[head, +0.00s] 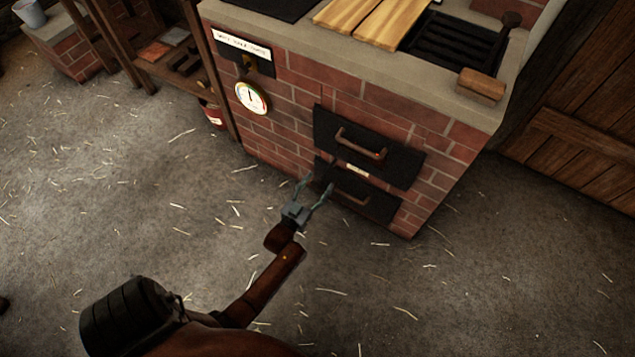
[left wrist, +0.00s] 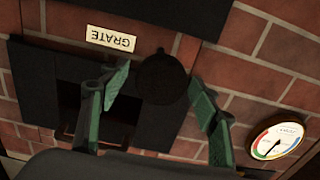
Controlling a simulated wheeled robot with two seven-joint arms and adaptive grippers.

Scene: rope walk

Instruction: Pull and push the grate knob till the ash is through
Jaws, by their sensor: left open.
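The grate knob (left wrist: 163,80) is round and black in the left wrist view, beside an upside-down GRATE label (left wrist: 111,39). The label also shows in the head view (head: 357,170), between two black doors of the brick stove; I cannot make out the knob clearly there. My left gripper (head: 318,182) is open in front of the lower door's left end. In the left wrist view its green-padded fingers (left wrist: 161,76) stand either side of the knob, with gaps showing. I cannot tell how deep they reach. No ash is visible. My right gripper is not in view.
The upper door (head: 368,147) and lower door (head: 380,205) have bar handles. A dial gauge (head: 251,97) is on the stove front at left. A wooden block (head: 481,86) lies on the stove top's edge. Straw-strewn floor is clear around my arm.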

